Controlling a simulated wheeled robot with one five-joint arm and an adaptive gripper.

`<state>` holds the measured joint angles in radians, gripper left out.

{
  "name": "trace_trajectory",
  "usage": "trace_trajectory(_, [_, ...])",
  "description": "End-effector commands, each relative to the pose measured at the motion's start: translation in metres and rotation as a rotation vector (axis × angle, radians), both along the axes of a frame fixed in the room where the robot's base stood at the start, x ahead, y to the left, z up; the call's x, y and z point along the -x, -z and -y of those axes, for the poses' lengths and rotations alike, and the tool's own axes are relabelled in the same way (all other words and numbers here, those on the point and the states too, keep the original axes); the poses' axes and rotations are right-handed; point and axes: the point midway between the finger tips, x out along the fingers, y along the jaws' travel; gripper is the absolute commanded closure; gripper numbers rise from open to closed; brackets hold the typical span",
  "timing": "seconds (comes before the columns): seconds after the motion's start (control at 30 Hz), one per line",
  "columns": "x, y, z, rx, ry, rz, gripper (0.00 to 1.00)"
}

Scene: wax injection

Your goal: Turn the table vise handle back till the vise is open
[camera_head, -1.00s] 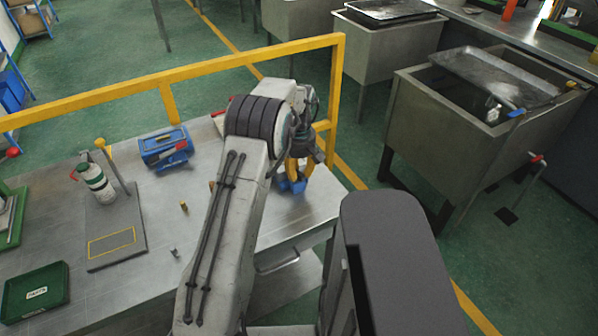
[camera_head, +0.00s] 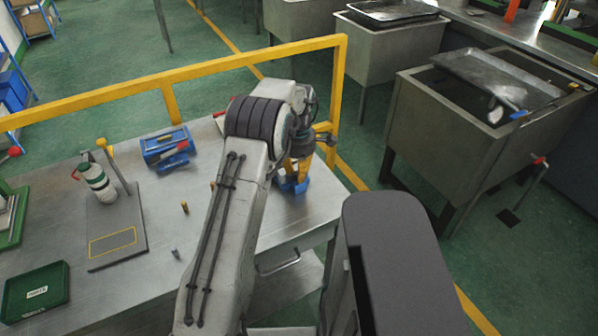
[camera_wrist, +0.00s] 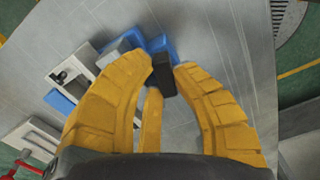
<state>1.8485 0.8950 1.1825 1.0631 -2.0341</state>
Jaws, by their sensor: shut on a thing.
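The blue table vise (camera_head: 296,187) stands near the right end of the steel table, mostly hidden under my gripper (camera_head: 294,170). In the wrist view the blue vise body (camera_wrist: 157,46) shows beyond my yellow fingers. A dark, block-like piece that appears to be the vise handle (camera_wrist: 162,77) lies between the fingertips of my gripper (camera_wrist: 161,72), which is closed on it. A pale frame-like part with blue edges (camera_wrist: 75,75) shows at the left. I cannot tell how wide the vise jaws stand.
A yellow rail (camera_head: 110,95) runs behind the table (camera_head: 165,230). Steel sinks (camera_head: 450,135) stand at the right.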

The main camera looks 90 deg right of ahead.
Motion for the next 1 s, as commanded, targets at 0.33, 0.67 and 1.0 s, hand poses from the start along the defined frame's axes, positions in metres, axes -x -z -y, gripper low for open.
trace_trajectory(0.33, [-0.0015, 0.002, -0.0015, -0.005, -0.203, 0.002, 1.0])
trace_trajectory(0.67, [-0.0018, 0.0021, -0.0019, -0.006, -0.276, 0.002, 1.0])
trace_trajectory(1.0, [-0.0017, 0.0024, -0.0021, -0.007, -0.281, 0.002, 1.0])
